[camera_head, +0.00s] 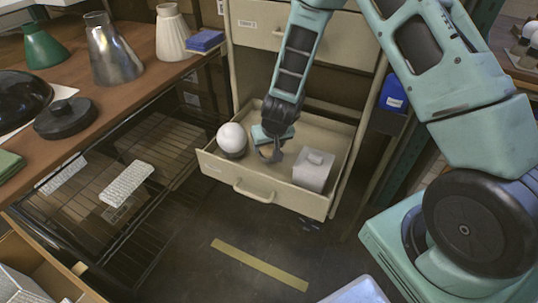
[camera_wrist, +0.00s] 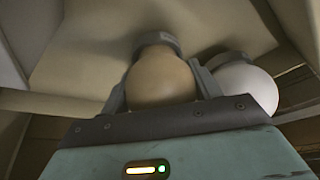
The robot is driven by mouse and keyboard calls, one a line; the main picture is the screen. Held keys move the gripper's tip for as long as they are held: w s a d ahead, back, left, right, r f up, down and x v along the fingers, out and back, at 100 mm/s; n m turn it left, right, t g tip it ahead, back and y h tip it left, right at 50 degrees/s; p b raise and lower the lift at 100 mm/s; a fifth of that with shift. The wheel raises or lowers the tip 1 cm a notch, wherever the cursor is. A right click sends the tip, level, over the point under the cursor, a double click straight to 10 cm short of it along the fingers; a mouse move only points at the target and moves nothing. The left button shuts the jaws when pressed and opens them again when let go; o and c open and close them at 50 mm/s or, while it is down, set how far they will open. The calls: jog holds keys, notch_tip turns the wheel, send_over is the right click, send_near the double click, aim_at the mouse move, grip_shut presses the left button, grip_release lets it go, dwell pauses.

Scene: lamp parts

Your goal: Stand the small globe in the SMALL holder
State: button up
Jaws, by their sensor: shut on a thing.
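My gripper (camera_head: 270,153) is low inside the open drawer, between a white globe and a pale lidded box. In the wrist view its two fingers are shut around a smaller, tan-looking globe (camera_wrist: 160,78). A grey ring (camera_wrist: 156,41) lies at the far end of that globe; I cannot tell whether the globe is seated in it or only in front of it. The white globe (camera_head: 232,137) rests on a dark round holder at the drawer's left; it also shows in the wrist view (camera_wrist: 250,88), with a grey holder edge (camera_wrist: 222,59) behind it. The held globe is hidden in the head view.
The drawer (camera_head: 228,178) has raised walls close around my gripper. The pale lidded box (camera_head: 313,171) stands at its right. A wooden bench (camera_head: 134,39) with lamp shades is at the left, above a wire rack (camera_head: 95,205). The floor before the drawer is mostly clear.

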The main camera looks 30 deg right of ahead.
jog(key=shift+f, duration=0.45)
dwell(1.0)
dwell(0.3)
jog(key=o, duration=1)
jog(key=shift+r, duration=0.1)
